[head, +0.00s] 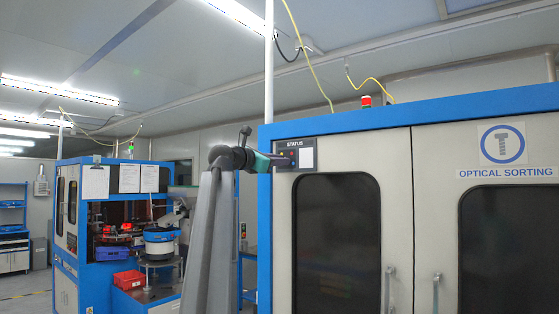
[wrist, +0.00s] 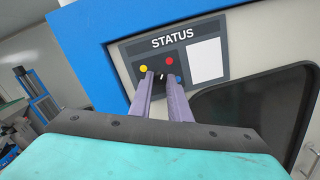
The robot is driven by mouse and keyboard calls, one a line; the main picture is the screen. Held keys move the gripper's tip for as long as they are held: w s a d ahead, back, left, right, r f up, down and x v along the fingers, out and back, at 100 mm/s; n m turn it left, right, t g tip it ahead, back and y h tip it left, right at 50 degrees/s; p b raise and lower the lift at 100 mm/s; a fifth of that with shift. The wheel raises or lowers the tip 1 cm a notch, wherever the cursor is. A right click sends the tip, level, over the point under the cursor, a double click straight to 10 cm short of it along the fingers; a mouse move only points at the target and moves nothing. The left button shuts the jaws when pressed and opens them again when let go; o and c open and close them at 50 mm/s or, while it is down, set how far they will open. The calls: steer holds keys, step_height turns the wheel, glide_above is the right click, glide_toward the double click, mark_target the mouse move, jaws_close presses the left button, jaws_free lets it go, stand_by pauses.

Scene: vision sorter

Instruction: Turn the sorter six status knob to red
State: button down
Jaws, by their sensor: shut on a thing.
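The status panel (wrist: 208,37) is a dark plate marked STATUS on the machine's upper left front, also seen in the head view (head: 294,144). It carries a yellow dot (wrist: 143,69), a red dot (wrist: 169,61) and a blue dot (wrist: 178,79). My gripper (wrist: 160,76) reaches the panel, its two purple fingers shut on the dark status knob (wrist: 162,77) among the dots. The fingers hide most of the knob. A small white mark shows between the fingertips; which dot it points at I cannot tell. In the head view my gripper (head: 290,161) covers the knob.
A white blank label (wrist: 204,61) is on the panel right of the knob. Below is a dark door window (head: 337,240). Door handles (head: 390,288) stand out further right. Another blue machine (head: 100,270) stands at the left, with open floor beyond it.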

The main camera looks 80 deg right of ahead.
steer(key=shift+f+m, duration=0.15)
steer(key=shift+m, duration=0.75)
steer(key=c, duration=1.7)
jaws_free()
steer(key=shift+o, duration=0.2)
steer(key=shift+a, duration=0.1)
steer(key=b+v, duration=0.4)
steer(key=v, duration=0.9)
steer(key=shift+w+a+b, duration=0.2)
steer(key=shift+w+b, duration=0.05)
steer(key=shift+b, duration=0.05)
